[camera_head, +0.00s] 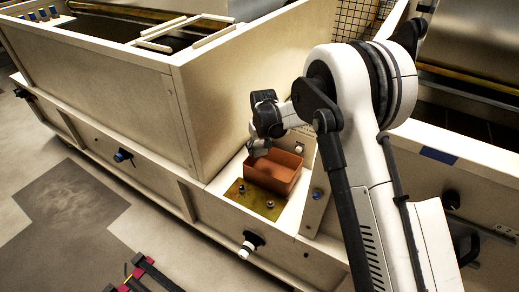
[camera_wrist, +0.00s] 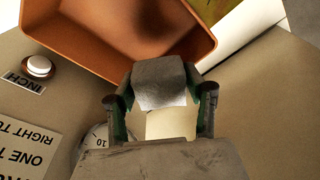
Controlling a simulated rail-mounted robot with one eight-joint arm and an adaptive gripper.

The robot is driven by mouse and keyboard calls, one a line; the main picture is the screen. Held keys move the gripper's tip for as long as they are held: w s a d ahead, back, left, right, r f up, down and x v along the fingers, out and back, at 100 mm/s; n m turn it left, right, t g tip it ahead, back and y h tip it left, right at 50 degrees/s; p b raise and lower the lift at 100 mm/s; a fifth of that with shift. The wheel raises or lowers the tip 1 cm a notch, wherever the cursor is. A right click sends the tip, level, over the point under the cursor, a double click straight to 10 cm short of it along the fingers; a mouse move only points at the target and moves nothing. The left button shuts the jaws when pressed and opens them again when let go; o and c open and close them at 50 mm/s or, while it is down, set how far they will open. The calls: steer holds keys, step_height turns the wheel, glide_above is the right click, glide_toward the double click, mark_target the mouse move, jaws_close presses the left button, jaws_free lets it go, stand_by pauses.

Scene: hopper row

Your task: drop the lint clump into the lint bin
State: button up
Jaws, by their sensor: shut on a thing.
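The lint clump (camera_wrist: 158,82) is a grey, soft-looking block between my two fingers in the wrist view. My gripper (camera_wrist: 160,95) is shut on it, with a finger on each side. The lint bin appears to be the open orange-brown tray, seen in the head view (camera_head: 273,179) and at the top of the wrist view (camera_wrist: 75,40). In the head view my gripper (camera_head: 259,149) is at the tray's back left corner, and the clump is hard to make out. In the wrist view the clump overlaps the tray's near rim. I cannot tell its height above the rim.
The tray stands on a ledge beside a brass plate (camera_head: 255,200) with small knobs. A tall cream hopper wall (camera_head: 230,90) rises to the left. A panel with a white button (camera_wrist: 39,66), printed labels and a dial lies close to my gripper.

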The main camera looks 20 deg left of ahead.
steer(key=shift+b, duration=0.4)
steer(key=o, duration=1)
step_height(320, 180, up, 12)
steer(key=s+d, duration=0.1)
steer(key=shift+s, duration=0.2)
steer(key=shift+d, duration=0.1)
